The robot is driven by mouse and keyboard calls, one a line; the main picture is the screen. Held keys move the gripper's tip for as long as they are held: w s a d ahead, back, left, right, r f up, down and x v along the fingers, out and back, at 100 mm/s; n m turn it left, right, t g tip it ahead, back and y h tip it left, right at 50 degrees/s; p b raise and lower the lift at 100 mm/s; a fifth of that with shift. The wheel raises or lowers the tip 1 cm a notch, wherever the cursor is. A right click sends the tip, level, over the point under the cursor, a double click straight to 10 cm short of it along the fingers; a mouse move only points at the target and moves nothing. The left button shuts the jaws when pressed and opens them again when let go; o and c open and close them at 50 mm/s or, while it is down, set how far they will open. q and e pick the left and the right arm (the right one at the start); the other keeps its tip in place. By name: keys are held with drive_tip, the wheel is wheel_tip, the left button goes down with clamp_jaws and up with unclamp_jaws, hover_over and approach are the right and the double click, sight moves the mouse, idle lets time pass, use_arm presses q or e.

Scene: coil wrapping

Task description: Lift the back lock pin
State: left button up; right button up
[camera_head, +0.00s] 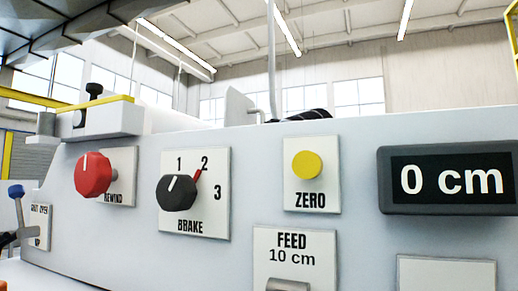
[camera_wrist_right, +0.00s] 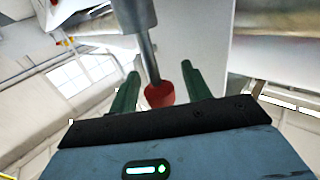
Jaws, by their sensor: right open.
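In the right wrist view, my right gripper (camera_wrist_right: 160,70) is open, with its two green fingers apart. A grey metal rod with a red end (camera_wrist_right: 160,96) reaches down into the space between the fingers. There is visible room on both sides of the red end, and the fingers are not closed on it. I cannot tell for certain that this is the back lock pin. In the head view, a black-knobbed pin (camera_head: 94,89) stands upright on a bracket at the upper left, beside a yellow strip. Neither gripper shows in the head view.
The machine's panel carries a red rewind knob (camera_head: 92,174), a black brake knob (camera_head: 177,193) with its red pointer near 2, a yellow zero button (camera_head: 307,165) and a display (camera_head: 450,181) reading 0 cm. A blue-tipped lever (camera_head: 16,191) stands at far left.

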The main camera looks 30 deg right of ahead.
drive_tip(key=shift+w, duration=0.25)
clamp_jaws()
wheel_tip(320, 180, up, 3)
drive_tip(key=shift+s+d, duration=0.1)
idle(0.5)
drive_tip(key=shift+c, duration=2.3)
unclamp_jaws()
drive_tip(key=o, duration=0.5)
drive_tip(key=shift+c, duration=0.2)
